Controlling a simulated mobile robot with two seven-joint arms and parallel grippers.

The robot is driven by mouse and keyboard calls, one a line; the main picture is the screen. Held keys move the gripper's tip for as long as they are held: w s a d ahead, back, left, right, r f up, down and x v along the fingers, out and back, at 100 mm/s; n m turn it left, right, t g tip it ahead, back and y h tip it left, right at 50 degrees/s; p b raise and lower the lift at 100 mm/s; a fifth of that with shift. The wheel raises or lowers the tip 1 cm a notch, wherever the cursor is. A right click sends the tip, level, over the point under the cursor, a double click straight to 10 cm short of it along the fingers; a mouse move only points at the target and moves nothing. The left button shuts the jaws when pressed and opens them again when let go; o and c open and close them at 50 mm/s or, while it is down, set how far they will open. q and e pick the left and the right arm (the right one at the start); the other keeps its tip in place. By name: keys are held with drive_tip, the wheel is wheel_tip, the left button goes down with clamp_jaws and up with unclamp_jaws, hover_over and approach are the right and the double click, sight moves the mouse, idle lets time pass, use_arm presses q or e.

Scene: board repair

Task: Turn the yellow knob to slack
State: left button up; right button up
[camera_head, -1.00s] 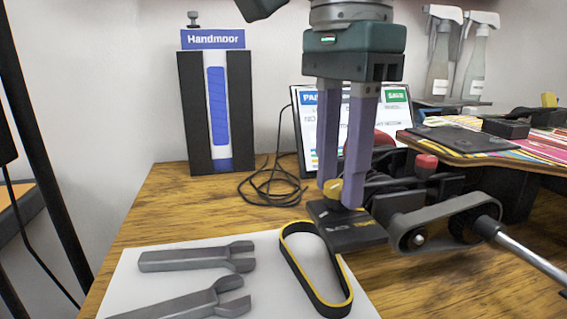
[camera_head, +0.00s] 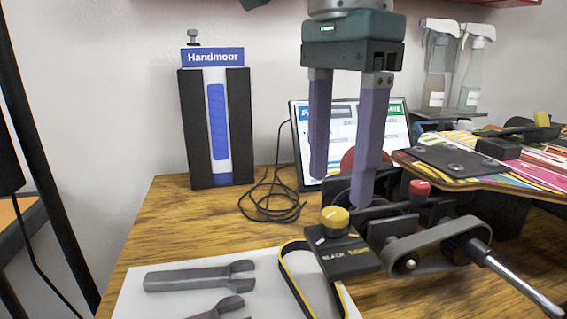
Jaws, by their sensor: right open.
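The yellow knob (camera_head: 335,219) sits on top of a black block (camera_head: 345,255) with lettering, at the front of the dark machine on the table. A white mark shows on the knob's top. My right gripper (camera_head: 340,194) comes down from above with its two purple fingers apart. It is open and empty. Its fingertips are above and behind the knob in the picture, clear of it. A red knob (camera_head: 419,188) stands to the right on the same machine. My left gripper is not in view.
A grey belt arm (camera_head: 430,248) with a metal rod (camera_head: 520,280) reaches out at the right. A skateboard deck (camera_head: 470,170) lies behind. A black-and-yellow belt (camera_head: 292,285) and grey wrenches (camera_head: 200,277) lie on a white mat (camera_head: 135,292). A screen (camera_head: 312,165) stands behind.

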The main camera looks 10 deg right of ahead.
sight(334, 213)
use_arm(q)
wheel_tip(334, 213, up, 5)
drive_tip(key=p, duration=0.3)
drive_tip(key=shift+p, duration=0.35)
use_arm(e)
wheel_tip(334, 213, up, 6)
